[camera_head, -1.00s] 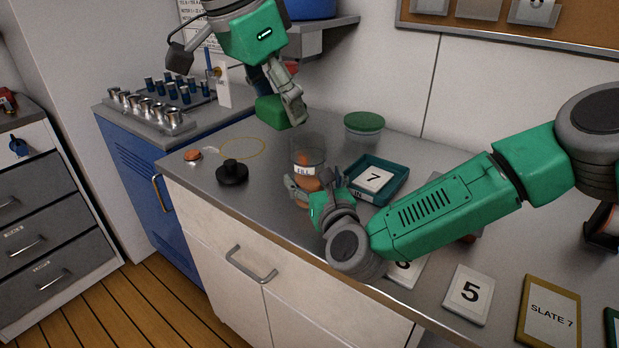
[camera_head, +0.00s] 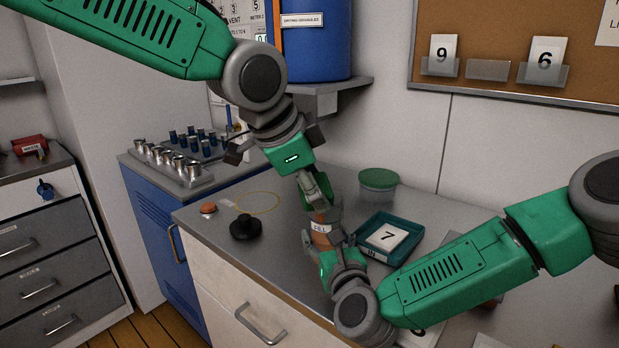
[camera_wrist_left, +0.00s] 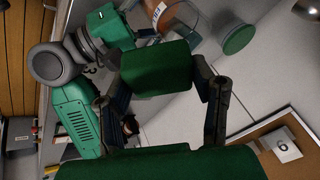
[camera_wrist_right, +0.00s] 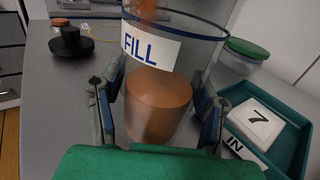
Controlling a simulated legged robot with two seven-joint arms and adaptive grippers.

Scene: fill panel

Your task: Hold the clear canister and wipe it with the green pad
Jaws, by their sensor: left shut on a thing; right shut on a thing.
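The clear canister with a FILL label (camera_wrist_right: 150,50) stands on the counter and holds orange-brown contents; it also shows in the head view (camera_head: 322,228). My right gripper (camera_wrist_right: 160,105) is shut around its lower part; it also shows in the head view (camera_head: 340,262). My left gripper (camera_wrist_left: 155,85) is shut on the green pad (camera_wrist_left: 155,68). In the left wrist view the pad is near the canister (camera_wrist_left: 178,20). I cannot tell whether pad and canister touch.
A teal tray (camera_head: 412,236) with a card 7 lies right of the canister. A green-lidded jar (camera_head: 378,186) stands behind. A black knobbed disc (camera_head: 245,228) and a yellow ring (camera_head: 258,205) lie left. A blue drum (camera_head: 317,40) sits on a shelf above.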

